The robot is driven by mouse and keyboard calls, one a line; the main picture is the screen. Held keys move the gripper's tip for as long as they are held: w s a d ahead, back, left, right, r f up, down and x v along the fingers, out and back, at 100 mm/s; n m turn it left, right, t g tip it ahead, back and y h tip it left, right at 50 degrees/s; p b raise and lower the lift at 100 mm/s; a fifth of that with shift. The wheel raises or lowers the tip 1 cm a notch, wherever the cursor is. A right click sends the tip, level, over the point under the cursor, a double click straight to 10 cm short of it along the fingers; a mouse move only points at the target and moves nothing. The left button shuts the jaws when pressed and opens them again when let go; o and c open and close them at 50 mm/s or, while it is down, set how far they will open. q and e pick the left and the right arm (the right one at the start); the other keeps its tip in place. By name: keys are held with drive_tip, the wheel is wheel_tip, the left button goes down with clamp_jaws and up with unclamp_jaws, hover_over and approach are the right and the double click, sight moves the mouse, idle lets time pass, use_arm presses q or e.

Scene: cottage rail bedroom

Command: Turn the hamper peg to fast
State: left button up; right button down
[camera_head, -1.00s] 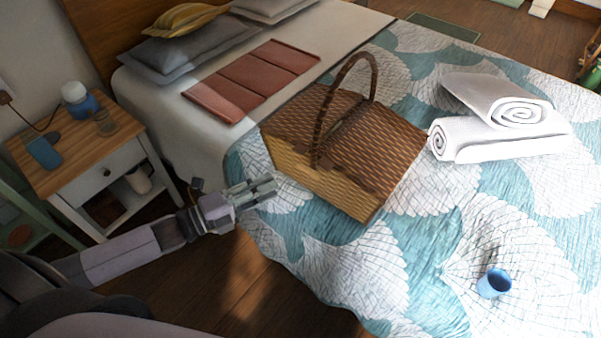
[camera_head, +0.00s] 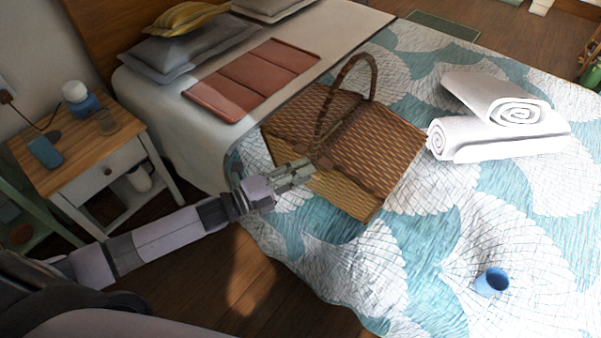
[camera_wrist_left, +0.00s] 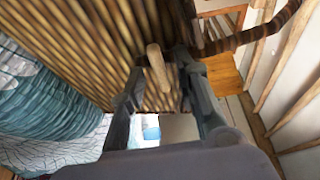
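The wicker hamper (camera_head: 345,190) stands on the bed with its arched handle (camera_head: 321,112) up and its lid down. In the left wrist view its woven front (camera_wrist_left: 75,45) fills the upper left. A pale wooden peg (camera_wrist_left: 157,67) sticks out from that front, between my fingers. My left gripper (camera_head: 308,168) is at the hamper's near front side. In the left wrist view the left gripper (camera_wrist_left: 159,72) is open, with a finger on each side of the peg and gaps visible. The peg is hidden in the head view. My right gripper is not in view.
The hamper rests on a patterned quilt (camera_head: 367,270). Rolled white towels (camera_head: 490,135) lie to its right and a blue cup (camera_head: 492,281) at the lower right. A folded red cloth (camera_head: 252,80) lies behind left. A nightstand (camera_head: 95,175) stands left of the bed.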

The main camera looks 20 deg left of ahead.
use_arm(q)
clamp_jaws()
drive_tip(key=shift+f, duration=0.1)
idle(0.4)
drive_tip(key=shift+s+d+f+n+t+y+b, duration=0.15)
drive_tip(key=shift+n+t+y+b, duration=0.85)
drive_tip(key=shift+n, duration=2.7)
drive_tip(key=shift+w+d+f+n+t+y+b, duration=0.1)
drive_tip(key=shift+n+t+y+b, duration=0.3)
drive_tip(key=shift+n+t, duration=2.25)
drive_tip(key=shift+s+d+f+n+t+y+b, duration=0.15)
drive_tip(key=shift+n+y+b, duration=0.55)
drive_tip(key=shift+n, duration=4.05)
